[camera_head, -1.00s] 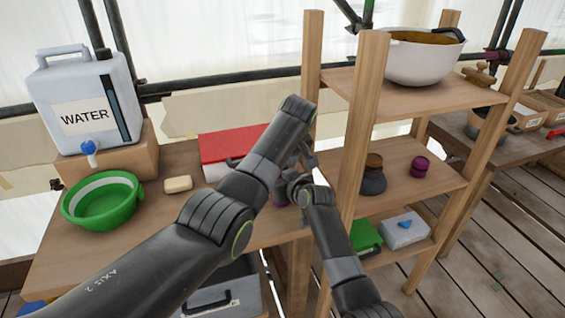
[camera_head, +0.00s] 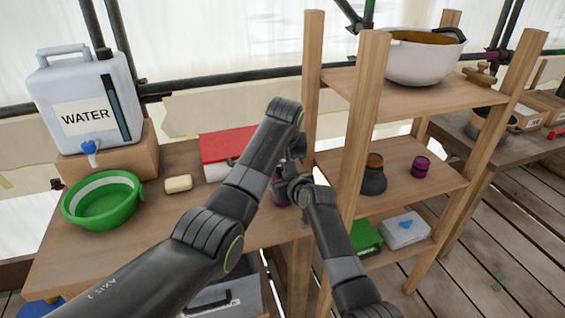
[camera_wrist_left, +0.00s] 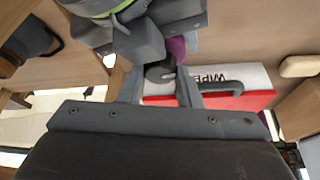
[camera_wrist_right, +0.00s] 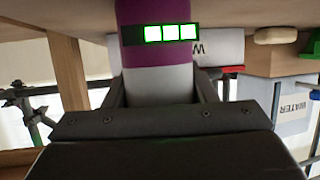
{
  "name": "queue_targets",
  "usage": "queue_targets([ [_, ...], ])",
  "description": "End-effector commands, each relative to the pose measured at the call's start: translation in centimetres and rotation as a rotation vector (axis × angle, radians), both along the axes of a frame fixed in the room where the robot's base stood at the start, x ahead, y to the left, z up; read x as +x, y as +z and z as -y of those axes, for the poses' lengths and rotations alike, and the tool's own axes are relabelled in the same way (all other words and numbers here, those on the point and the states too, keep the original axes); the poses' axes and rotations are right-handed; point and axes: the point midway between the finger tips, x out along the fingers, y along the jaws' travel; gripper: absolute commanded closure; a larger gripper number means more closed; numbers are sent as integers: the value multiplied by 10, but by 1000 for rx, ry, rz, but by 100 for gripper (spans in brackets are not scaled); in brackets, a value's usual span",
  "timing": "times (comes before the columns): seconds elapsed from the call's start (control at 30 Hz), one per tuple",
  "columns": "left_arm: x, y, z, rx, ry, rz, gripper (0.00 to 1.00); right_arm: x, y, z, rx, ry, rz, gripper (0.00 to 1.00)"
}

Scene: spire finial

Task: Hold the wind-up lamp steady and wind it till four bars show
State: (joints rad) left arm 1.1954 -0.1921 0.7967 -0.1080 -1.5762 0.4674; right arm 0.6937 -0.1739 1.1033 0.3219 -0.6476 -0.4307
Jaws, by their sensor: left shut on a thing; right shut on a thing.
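The wind-up lamp has a purple and pale grey body (camera_wrist_right: 158,72), with three lit bars on its dark display (camera_wrist_right: 170,33). My right gripper (camera_wrist_right: 165,92) is shut around the lamp's body. In the head view only a small purple part of the lamp (camera_head: 280,192) shows between my arms. My left gripper (camera_wrist_left: 162,85) is shut on a small dark knob (camera_wrist_left: 160,73), apparently the lamp's crank handle, beside the purple body (camera_wrist_left: 177,48). The rest of the crank is mostly hidden by grippers. In the head view my left gripper (camera_head: 294,160) is largely hidden by its arm.
A white wipes box with red lid (camera_head: 225,146) stands behind the lamp. Soap (camera_head: 178,184), a green basin (camera_head: 98,216) and a water container (camera_head: 62,85) are at left. A shelf post (camera_head: 360,130) rises close to the right of my arms.

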Motion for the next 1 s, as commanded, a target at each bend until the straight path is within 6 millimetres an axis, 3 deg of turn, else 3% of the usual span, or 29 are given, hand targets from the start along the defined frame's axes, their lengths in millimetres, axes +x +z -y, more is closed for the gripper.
queue_targets([
  [0.33,0,0,0,0,-12,1,92,0,0,0,0,0,-1,75],
  [0.37,0,0,0,0,-12,1,65,0,0,0,0,0,-1,75],
  [0.5,0,0,0,1,-12,1,47,0,0,0,0,0,-1,75],
  [0.8,0,1,0,-1,-11,1,47,0,0,0,0,0,-1,75],
  [1.0,-6,18,1,-1,-12,4,47,0,0,0,0,0,-1,75],
])
